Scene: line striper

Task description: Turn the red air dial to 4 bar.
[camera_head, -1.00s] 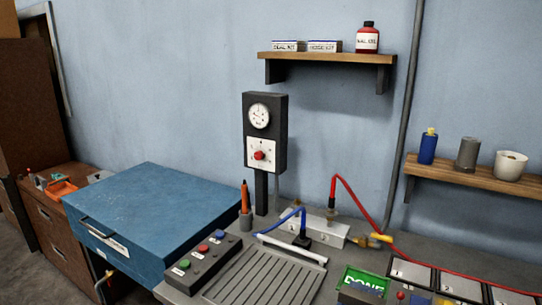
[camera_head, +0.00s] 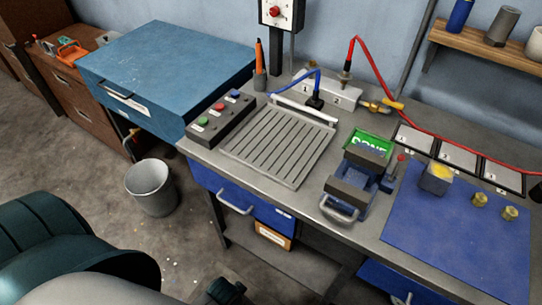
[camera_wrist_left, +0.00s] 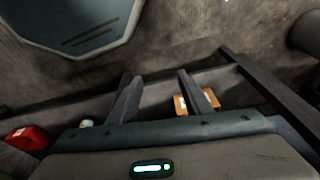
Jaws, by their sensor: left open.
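The red dial (camera_head: 273,12) is on a white plate on the dark panel (camera_head: 296,16), at the top edge of the head view. The gauge above it is out of frame now, and I cannot read the dial's marks at this size. My left gripper (camera_wrist_left: 160,84) is open and empty in the left wrist view, with its two fingers apart. It is low in front of the bench, far from the dial. My right gripper is not in view.
The bench has a button box (camera_head: 219,117), a ribbed plate (camera_head: 278,142), a white-metal block with a blue hose (camera_head: 312,80), a red hose (camera_head: 357,60) and a blue mat (camera_head: 450,235). A blue cabinet (camera_head: 165,65) stands left. A bin (camera_head: 151,187) is on the floor.

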